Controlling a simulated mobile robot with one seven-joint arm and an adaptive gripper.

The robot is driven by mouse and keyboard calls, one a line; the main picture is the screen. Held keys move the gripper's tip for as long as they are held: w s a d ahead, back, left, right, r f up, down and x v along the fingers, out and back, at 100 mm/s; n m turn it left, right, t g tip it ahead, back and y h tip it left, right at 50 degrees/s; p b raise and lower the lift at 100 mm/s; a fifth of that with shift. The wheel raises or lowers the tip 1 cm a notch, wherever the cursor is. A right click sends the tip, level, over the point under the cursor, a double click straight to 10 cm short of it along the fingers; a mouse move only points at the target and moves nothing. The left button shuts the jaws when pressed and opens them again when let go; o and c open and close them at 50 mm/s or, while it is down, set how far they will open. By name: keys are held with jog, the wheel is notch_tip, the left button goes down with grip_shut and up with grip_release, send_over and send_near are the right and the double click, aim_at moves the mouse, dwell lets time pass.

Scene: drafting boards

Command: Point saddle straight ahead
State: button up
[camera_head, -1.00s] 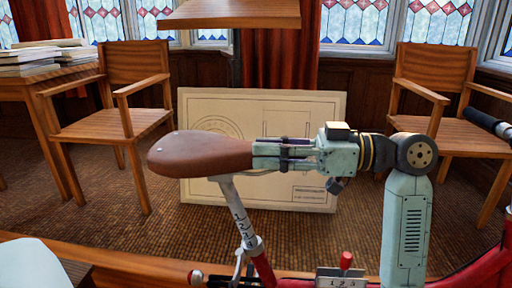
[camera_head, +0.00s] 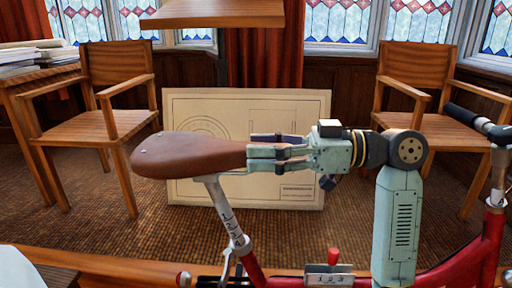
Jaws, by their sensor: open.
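The brown saddle (camera_head: 190,153) sits on a silver seat post (camera_head: 228,212) with dark markings, above a red bicycle frame (camera_head: 485,245). Its wide rear is at left and its narrow nose points right, roughly toward the handlebar side. My gripper (camera_head: 262,150) is at the nose from the right, with its fingers apart. The fingertips are close to the nose; whether they touch it is not clear. A handlebar with a black grip (camera_head: 465,117) is at the right edge, partly cut off. My arm hides part of the frame.
A small block with numbers and a red knob (camera_head: 332,258) stands low in front, near my arm. A drawing board (camera_head: 180,110) leans behind the saddle. Wooden chairs stand left (camera_head: 110,125) and right (camera_head: 415,97). A wooden edge (camera_head: 110,262) crosses the foreground.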

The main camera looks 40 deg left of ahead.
jog(key=v, duration=1)
jog(key=shift+d, duration=0.25)
